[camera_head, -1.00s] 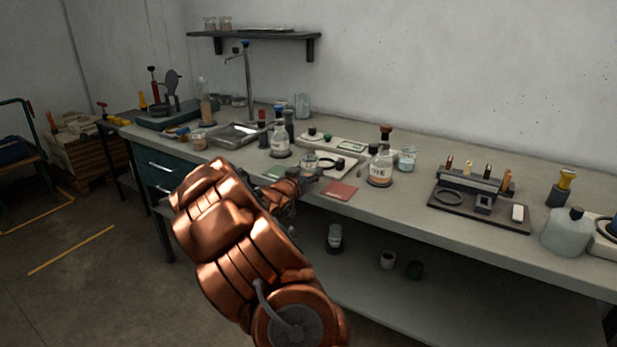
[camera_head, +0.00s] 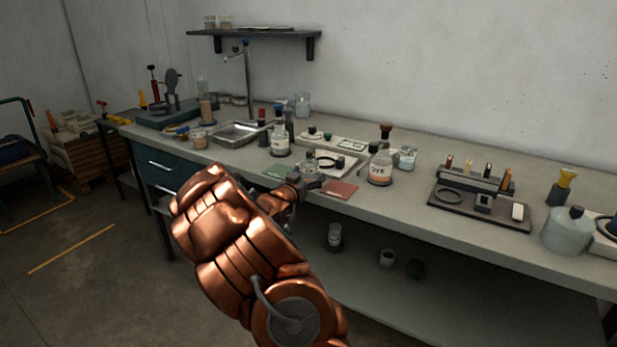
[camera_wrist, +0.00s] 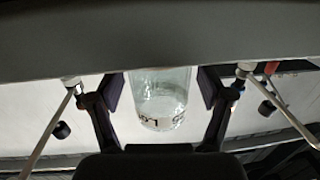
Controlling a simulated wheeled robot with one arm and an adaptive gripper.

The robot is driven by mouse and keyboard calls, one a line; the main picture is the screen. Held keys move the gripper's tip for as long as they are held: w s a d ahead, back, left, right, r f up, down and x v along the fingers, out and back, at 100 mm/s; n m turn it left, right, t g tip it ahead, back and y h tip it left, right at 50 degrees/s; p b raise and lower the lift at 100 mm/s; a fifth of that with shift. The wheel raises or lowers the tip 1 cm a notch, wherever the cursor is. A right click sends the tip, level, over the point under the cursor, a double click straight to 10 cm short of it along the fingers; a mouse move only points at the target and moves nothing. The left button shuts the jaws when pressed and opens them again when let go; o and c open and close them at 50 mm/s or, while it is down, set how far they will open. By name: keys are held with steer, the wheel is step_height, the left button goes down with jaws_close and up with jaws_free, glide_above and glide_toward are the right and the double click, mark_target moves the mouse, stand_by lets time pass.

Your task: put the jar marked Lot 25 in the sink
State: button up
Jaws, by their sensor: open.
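My gripper (camera_wrist: 161,90) is open, its two dark fingers on either side of a clear glass jar (camera_wrist: 160,98) in the wrist view. A gap shows between the jar and each finger. The jar has a white label with dark print, only partly visible, and I cannot read the lot number. In the head view a small glass jar (camera_head: 308,162) stands on the bench just beyond my gripper (camera_head: 308,179), which is at the bench's front edge. The sink (camera_head: 237,133), a shallow metal basin with a tall tap, is set in the bench to the left.
A clear labelled bottle (camera_head: 280,139) stands between the jar and the sink. A DYE bottle (camera_head: 380,166) stands to the right, beside a glass beaker (camera_head: 407,157). A green mat (camera_head: 279,172) and a red mat (camera_head: 340,189) lie along the front edge.

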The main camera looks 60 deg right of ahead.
steer(key=shift+r, duration=0.1)
steer(key=shift+a, duration=0.1)
steer(key=s+a, duration=0.1)
steer(key=a, duration=1)
steer(key=shift+s+a+r+b, duration=0.35)
steer(key=shift+s+b, duration=0.05)
steer(key=shift+b, duration=0.05)
steer(key=shift+w, duration=0.1)
